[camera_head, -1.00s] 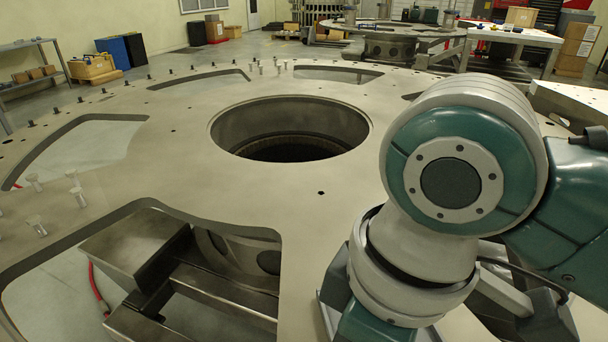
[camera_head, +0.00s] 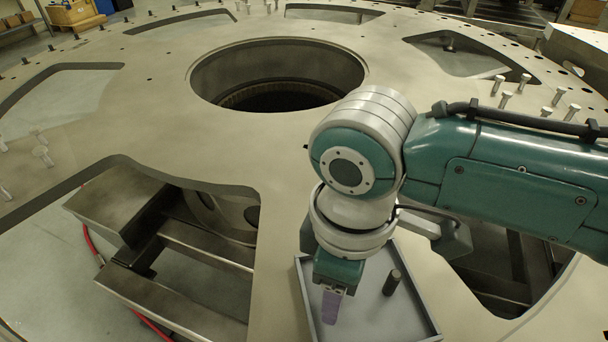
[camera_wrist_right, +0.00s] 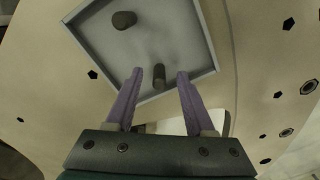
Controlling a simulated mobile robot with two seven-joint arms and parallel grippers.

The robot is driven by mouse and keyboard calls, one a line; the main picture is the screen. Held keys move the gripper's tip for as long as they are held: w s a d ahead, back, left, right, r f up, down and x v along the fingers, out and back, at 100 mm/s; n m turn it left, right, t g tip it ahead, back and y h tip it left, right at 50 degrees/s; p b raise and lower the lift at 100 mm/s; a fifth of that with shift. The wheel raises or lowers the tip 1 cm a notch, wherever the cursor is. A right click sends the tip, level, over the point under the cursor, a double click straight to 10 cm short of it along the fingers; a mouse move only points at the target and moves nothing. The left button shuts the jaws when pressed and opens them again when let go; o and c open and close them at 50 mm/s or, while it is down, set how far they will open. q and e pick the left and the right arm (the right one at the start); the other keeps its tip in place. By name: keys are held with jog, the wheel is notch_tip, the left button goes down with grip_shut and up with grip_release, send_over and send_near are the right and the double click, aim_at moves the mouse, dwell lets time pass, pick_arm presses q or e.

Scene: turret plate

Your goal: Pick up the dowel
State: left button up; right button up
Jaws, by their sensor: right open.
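A dark upright cylinder, likely the dowel (camera_head: 392,282), stands in a shallow grey tray (camera_head: 434,328) on the turret plate. My right gripper (camera_head: 331,308), with purple fingers, is over the tray's left part, left of this cylinder. That view shows two dark pieces in the tray: one (camera_wrist_right: 159,71) appears between the fingertips, the other (camera_wrist_right: 124,19) farther up. I cannot tell which of them is the cylinder of the head view. Nothing is held. My left gripper is out of view.
The turret plate (camera_head: 140,135) has a large round central hole (camera_head: 280,75) and several wide cutouts. Pale pegs (camera_head: 524,82) stand at the right, and others (camera_head: 42,152) at the left. Bare plate lies left of the tray.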

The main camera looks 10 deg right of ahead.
jog(key=shift+f, duration=0.3)
grip_shut()
dwell(0.5)
